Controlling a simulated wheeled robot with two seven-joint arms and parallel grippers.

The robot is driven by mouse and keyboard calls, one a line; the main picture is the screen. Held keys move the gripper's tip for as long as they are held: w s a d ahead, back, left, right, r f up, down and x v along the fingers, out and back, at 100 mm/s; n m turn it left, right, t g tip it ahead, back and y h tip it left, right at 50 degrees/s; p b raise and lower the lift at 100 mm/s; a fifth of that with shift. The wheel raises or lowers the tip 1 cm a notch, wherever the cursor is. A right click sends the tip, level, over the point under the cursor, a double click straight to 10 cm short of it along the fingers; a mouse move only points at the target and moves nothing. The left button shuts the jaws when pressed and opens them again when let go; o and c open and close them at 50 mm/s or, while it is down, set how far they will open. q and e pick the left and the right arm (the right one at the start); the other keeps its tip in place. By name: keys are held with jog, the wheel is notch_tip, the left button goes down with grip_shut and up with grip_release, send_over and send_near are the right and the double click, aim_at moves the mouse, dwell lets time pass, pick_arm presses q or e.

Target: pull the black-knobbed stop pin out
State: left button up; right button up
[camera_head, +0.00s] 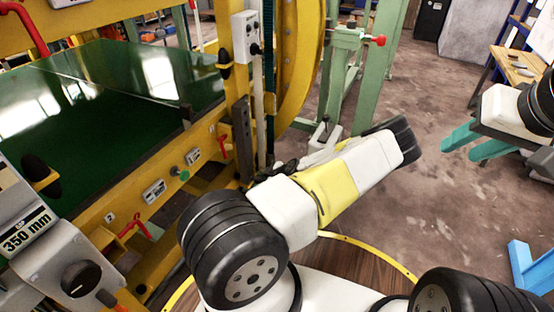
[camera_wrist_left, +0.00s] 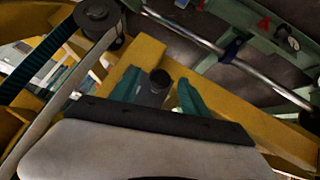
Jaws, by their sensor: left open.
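In the left wrist view, a black-knobbed pin (camera_wrist_left: 160,78) with a grey body stands by a yellow beam (camera_wrist_left: 260,125). My left gripper (camera_wrist_left: 157,80) is open, its teal fingers on either side of the knob. I cannot tell whether they touch it. In the head view the left fingers and this pin are not clearly visible around my left arm. My right gripper (camera_head: 460,149) is open and empty at the right, well away from the yellow machine.
The yellow machine frame (camera_head: 200,150) with a dark green bed (camera_head: 110,110) fills the left. A green stand (camera_head: 345,75) with a red knob (camera_head: 379,41) is beyond my left arm. A wooden-topped bench (camera_head: 520,65) stands at the right. Open floor (camera_head: 440,205) lies between.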

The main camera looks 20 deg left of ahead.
pick_arm(q)
grip_shut()
jog(key=shift+d, duration=0.15)
jog(key=d, duration=0.9)
jog(key=shift+s+d, duration=0.35)
jog(key=shift+s, duration=0.05)
dwell(1.3)
jog(key=shift+d, duration=0.1)
